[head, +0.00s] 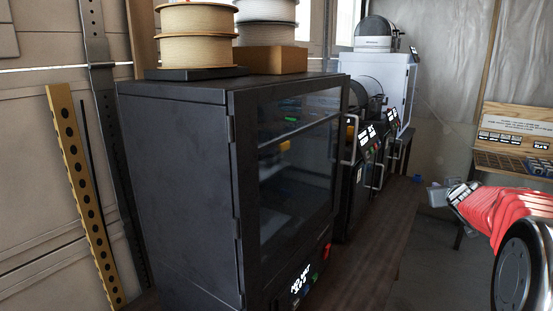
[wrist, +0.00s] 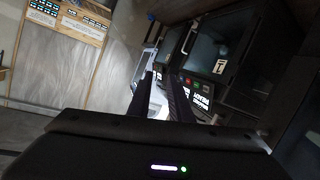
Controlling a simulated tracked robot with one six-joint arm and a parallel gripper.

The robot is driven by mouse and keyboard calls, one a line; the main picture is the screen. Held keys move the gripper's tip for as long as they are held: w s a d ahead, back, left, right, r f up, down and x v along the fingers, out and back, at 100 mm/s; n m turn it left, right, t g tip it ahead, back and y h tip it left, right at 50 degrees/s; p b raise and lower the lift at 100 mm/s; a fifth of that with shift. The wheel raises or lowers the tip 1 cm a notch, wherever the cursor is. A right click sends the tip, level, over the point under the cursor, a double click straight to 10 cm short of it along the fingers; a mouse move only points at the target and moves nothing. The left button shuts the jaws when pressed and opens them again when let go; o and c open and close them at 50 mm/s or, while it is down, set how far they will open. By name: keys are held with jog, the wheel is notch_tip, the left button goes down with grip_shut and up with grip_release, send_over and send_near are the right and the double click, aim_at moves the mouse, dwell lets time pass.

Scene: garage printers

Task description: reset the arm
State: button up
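My red arm (head: 507,207) reaches in from the right edge of the head view. My gripper (head: 430,188) is at its far end, in the air to the right of the dark bench. In the wrist view, the dark fingers of my gripper (wrist: 161,82) point up the picture and lie close together, with a pale strip showing beside them. I cannot tell if that strip is a gap or background. I see no object clearly held.
A large black printer cabinet (head: 175,185) fills the middle, with filament spools (head: 196,35) on top. More printers (head: 365,150) stand behind it along the bench (head: 385,250). A wooden board with labels (head: 515,135) is at the right. Floor right of the bench looks open.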

jog(key=s+a+f+m+g, duration=0.1)
jog(key=s+a+f+g, duration=0.2)
jog(key=s+a, duration=0.35)
jog(key=s+a+f+g, duration=0.2)
jog(key=s+a+f, duration=0.15)
jog(key=s, duration=0.55)
jog(key=s+a+f+m+g, duration=0.1)
jog(key=s+a+f+g, duration=0.25)
jog(key=s, duration=0.45)
jog(key=s+a+f+n+y, duration=0.1)
jog(key=s+a+y, duration=0.3)
jog(key=s+a, duration=1.5)
jog(key=shift+s+a+n+y, duration=0.15)
jog(key=shift+a+n+y, duration=0.35)
jog(key=shift+n, duration=0.3)
